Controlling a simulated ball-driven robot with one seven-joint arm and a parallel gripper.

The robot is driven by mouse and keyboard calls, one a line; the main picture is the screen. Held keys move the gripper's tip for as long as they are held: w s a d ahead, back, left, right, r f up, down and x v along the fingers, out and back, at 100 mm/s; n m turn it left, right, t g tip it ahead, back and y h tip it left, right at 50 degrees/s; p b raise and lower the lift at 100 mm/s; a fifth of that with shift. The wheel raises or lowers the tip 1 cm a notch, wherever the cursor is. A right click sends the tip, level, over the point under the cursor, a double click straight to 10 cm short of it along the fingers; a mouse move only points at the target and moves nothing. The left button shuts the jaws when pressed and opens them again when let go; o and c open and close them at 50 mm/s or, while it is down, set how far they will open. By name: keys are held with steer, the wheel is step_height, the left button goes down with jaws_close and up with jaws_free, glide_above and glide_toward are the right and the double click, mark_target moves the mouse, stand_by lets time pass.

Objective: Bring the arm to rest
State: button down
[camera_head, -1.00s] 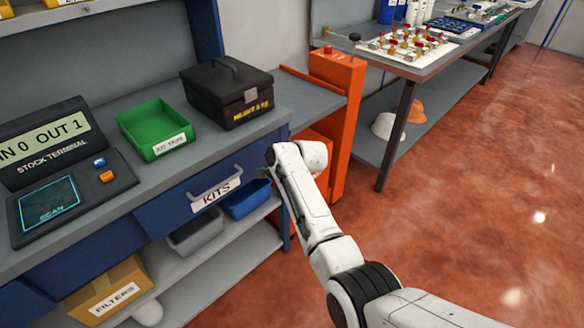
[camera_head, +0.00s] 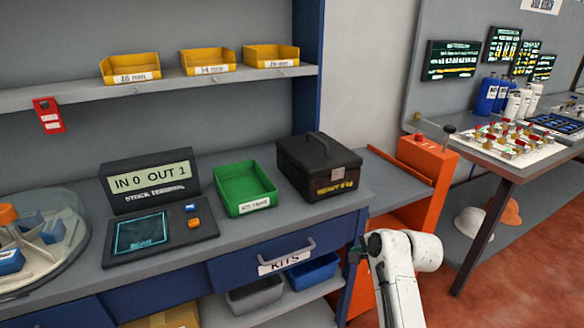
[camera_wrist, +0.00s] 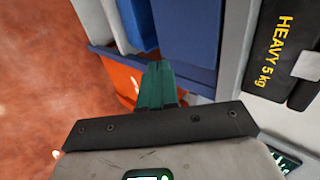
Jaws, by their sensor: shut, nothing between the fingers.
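My gripper (camera_wrist: 157,85) shows in the wrist view with its green fingers together and nothing between them. It hangs in front of the blue bench front, with reddish floor and an orange surface beyond. In the head view my white arm rises from the bottom edge at right, in front of the bench's right end. The fingers are hard to make out there. The KITS drawer (camera_head: 235,265) is in the bench front to the left of my arm and looks shut.
On the bench stand a black case (camera_head: 318,168), a green tray (camera_head: 244,188) and a stock terminal (camera_head: 150,205). An orange stand (camera_head: 415,190) is just behind my arm. A second table (camera_head: 505,165) stands at right. Yellow bins (camera_head: 208,62) sit on the shelf.

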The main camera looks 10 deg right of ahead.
steer(key=s+f+n+g+h, duration=0.1)
steer(key=s+f+n+g, duration=0.35)
steer(key=s, duration=1.15)
steer(key=s+f+n+g+h, duration=0.1)
steer(key=s+f+n, duration=0.55)
steer(key=s, duration=0.95)
steer(key=s+n+g, duration=0.2)
steer(key=s+n, duration=0.1)
steer(key=s, duration=1)
steer(key=shift+a+r+n+h, duration=0.25)
steer(key=shift+a+n+h, duration=0.05)
steer(key=shift+a, duration=0.15)
steer(key=shift+g, duration=0.25)
